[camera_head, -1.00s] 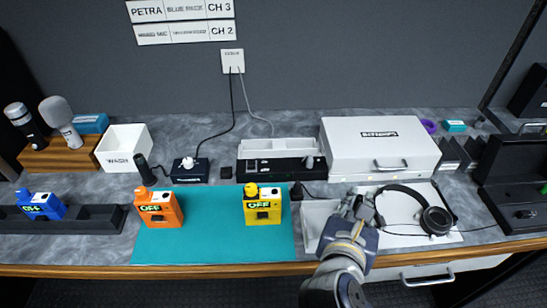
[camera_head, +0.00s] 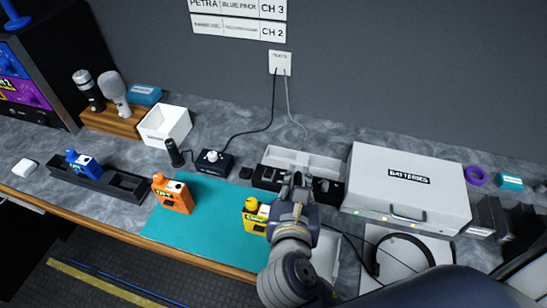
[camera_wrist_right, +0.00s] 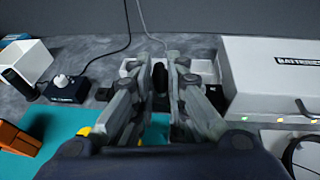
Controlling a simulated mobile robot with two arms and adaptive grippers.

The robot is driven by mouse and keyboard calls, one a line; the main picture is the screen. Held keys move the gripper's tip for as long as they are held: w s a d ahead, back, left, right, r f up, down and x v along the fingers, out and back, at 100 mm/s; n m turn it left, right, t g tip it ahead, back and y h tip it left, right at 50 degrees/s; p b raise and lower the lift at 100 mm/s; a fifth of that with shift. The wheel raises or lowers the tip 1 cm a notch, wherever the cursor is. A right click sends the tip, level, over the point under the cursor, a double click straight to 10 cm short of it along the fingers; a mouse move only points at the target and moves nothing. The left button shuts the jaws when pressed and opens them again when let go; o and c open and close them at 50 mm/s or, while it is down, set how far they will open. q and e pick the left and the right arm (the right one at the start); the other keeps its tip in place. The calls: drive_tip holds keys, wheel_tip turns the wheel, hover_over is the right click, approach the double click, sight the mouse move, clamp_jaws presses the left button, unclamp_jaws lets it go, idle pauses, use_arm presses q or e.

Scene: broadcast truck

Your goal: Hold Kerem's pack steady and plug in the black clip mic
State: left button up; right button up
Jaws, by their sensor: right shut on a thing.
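My right gripper (camera_head: 293,183) is over the back of the bench, by the black unit (camera_head: 266,177) with the white tray behind it. In the right wrist view its fingers (camera_wrist_right: 161,78) are closed around a small dark piece (camera_wrist_right: 160,72), which looks like the black clip mic; its shape is mostly hidden. An orange pack (camera_head: 172,194) and a yellow pack (camera_head: 255,216) stand on the teal mat (camera_head: 190,236). My right arm partly covers the yellow pack. A blue pack (camera_head: 82,165) sits in a black rack at left. I cannot tell which pack is Kerem's. My left gripper is not in view.
A white batteries case (camera_head: 405,190) stands right of my gripper, with headphones (camera_head: 405,245) in front. A knob box (camera_head: 213,161), a white bin (camera_head: 164,124) and a wooden mic stand (camera_head: 112,121) are at left. The mat is clear between the packs.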

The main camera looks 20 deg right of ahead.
use_arm(q)
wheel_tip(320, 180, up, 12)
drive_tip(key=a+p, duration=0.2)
drive_tip(key=p, duration=0.8)
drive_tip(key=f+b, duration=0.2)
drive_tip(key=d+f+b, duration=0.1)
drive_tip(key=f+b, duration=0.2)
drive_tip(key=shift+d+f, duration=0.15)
use_arm(e)
drive_tip(key=s+a+r+n+y, duration=0.1)
drive_tip(key=s+a+r+y, duration=0.1)
drive_tip(key=a, duration=0.4)
drive_tip(key=shift+s+r+n+t, duration=0.3)
drive_tip(key=shift+s+r+n, duration=0.1)
drive_tip(key=shift+s+r, duration=0.15)
